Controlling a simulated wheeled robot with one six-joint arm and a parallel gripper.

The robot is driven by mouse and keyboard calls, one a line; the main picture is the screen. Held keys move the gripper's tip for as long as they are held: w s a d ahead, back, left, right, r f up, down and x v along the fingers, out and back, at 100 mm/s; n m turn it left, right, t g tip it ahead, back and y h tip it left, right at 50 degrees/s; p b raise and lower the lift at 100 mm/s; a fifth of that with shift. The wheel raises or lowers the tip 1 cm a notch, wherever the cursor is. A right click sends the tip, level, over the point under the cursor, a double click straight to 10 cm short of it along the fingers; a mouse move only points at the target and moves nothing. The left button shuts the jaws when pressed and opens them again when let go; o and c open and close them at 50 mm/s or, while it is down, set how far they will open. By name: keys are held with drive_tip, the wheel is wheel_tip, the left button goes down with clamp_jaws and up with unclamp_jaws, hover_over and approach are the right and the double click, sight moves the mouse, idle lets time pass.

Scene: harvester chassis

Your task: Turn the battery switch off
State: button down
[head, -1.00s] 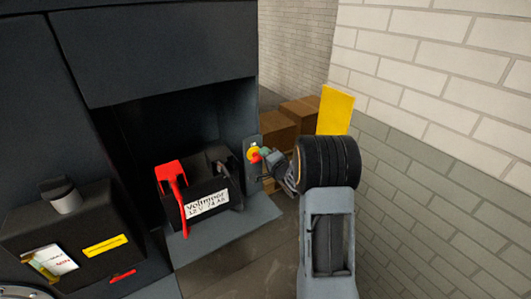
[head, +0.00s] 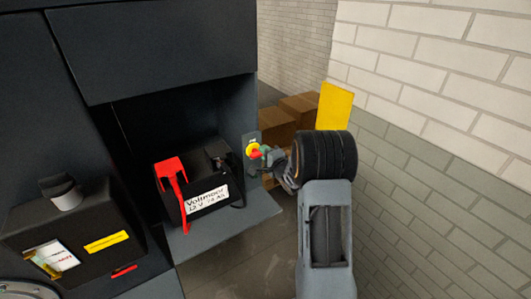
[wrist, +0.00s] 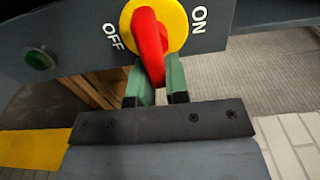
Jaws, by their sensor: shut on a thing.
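The battery switch is a yellow disc (wrist: 178,22) with a red handle (wrist: 150,45) on a dark panel, marked OFF on the left and ON on the right in the wrist view. The handle's lower end points between the two labels, toward my gripper. My gripper (wrist: 161,85) has its green fingers on either side of this end and is shut on it. In the head view the yellow disc (head: 251,148) and red handle (head: 255,154) show small, with my gripper (head: 264,157) at their right. The fingers' exact contact is partly hidden.
A battery (head: 205,190) with a red terminal cover (head: 172,172) sits in the open bay left of the switch. A green button (wrist: 40,59) is on the switch panel. Cardboard boxes (head: 300,108) and a brick wall (head: 430,60) stand behind and right.

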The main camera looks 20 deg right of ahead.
drive_tip(key=c, duration=1.1)
unclamp_jaws()
drive_tip(key=shift+a+f, duration=0.15)
drive_tip(key=shift+a, duration=0.2)
drive_tip(key=shift+d, duration=0.2)
drive_tip(key=shift+s, duration=0.1)
drive_tip(key=s, duration=0.4)
drive_tip(key=s+d+b, duration=0.1)
drive_tip(key=s, duration=0.4)
drive_tip(key=s+b, duration=0.1)
drive_tip(key=s, duration=0.3)
drive_tip(key=shift+s+d, duration=0.3)
